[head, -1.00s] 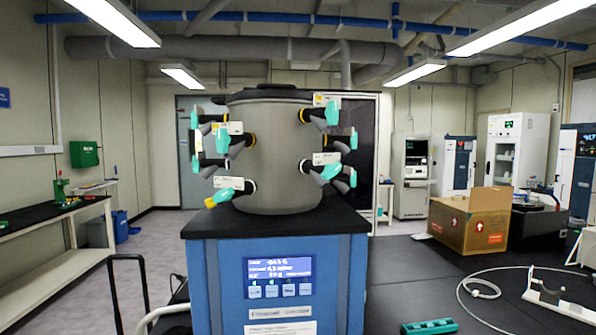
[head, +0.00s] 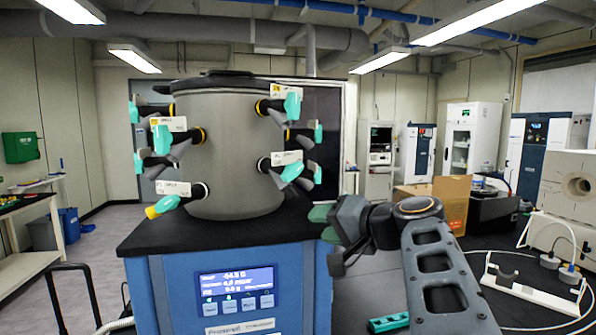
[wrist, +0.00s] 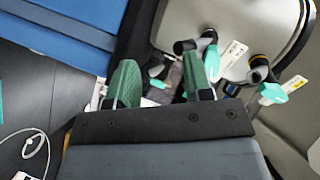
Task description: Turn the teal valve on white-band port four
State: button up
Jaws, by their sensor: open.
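Several teal valves ring the grey drum (head: 236,150) of the freeze dryer. The lower right front port has a pale band and a teal valve (head: 291,172) under a white tag (head: 287,158); its number is too small to read. It also shows in the wrist view as a teal valve (wrist: 211,60). Above it is a yellow-band port with a teal valve (head: 292,104), also in the wrist view (wrist: 272,92). My gripper (head: 320,213) is right of the drum and below these valves. In the wrist view its green fingers (wrist: 162,85) are apart, with nothing held.
The blue cabinet (head: 225,290) with a black top carries the drum. More valves (head: 155,205) stick out at the drum's left, and others lie behind on the right. A cardboard box (head: 440,200) and a white stand (head: 530,293) are on the right.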

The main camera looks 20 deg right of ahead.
aim_at(295, 172)
jog(key=d+r+t, duration=0.3)
jog(key=r, duration=0.5)
jog(key=p+x, duration=0.5)
jog(key=x, duration=0.7)
jog(key=shift+r, duration=0.15)
jog(key=shift+c, duration=0.3)
grip_shut()
